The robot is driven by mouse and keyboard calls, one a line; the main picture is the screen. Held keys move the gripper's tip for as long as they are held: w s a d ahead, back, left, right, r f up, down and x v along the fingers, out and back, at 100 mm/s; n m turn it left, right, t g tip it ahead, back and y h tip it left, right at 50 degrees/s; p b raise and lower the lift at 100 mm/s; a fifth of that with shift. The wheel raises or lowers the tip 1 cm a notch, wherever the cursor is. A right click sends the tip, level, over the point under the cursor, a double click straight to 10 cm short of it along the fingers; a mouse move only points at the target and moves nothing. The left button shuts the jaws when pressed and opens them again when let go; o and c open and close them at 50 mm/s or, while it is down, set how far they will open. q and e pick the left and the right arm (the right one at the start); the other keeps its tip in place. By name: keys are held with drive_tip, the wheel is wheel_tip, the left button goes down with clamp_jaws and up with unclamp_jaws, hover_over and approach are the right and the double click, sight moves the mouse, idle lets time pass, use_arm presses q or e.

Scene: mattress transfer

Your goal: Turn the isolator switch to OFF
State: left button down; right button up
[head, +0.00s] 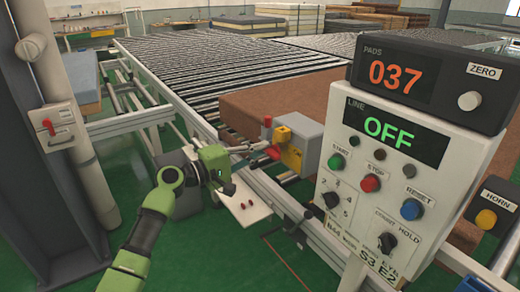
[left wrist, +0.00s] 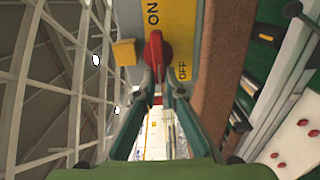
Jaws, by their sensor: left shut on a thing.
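The isolator switch is a grey box (head: 306,140) with a yellow plate (head: 292,157) and a red handle (left wrist: 156,50). In the left wrist view the yellow plate carries the words ON at the top and OFF at the lower right. The red handle lies upright in that picture, its upper end toward ON. My left gripper (head: 262,151) reaches the switch from the left; its fingertips (left wrist: 157,92) are shut on the handle's lower end. The grip hides part of the handle. My right gripper is not in view.
A control panel (head: 345,190) with a LINE display reading OFF (head: 387,133) stands close on the right. A brown mattress (head: 285,100) lies on the roller conveyor (head: 215,70) behind the switch. A white tray (head: 246,208) is below my gripper. A grey post stands at left.

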use_arm(q)
drive_tip(key=shift+f, duration=0.1)
drive_tip(key=c, duration=2.1)
unclamp_jaws()
drive_tip(key=shift+c, duration=0.2)
drive_tip(key=shift+a, duration=0.1)
drive_tip(key=v, duration=1.2)
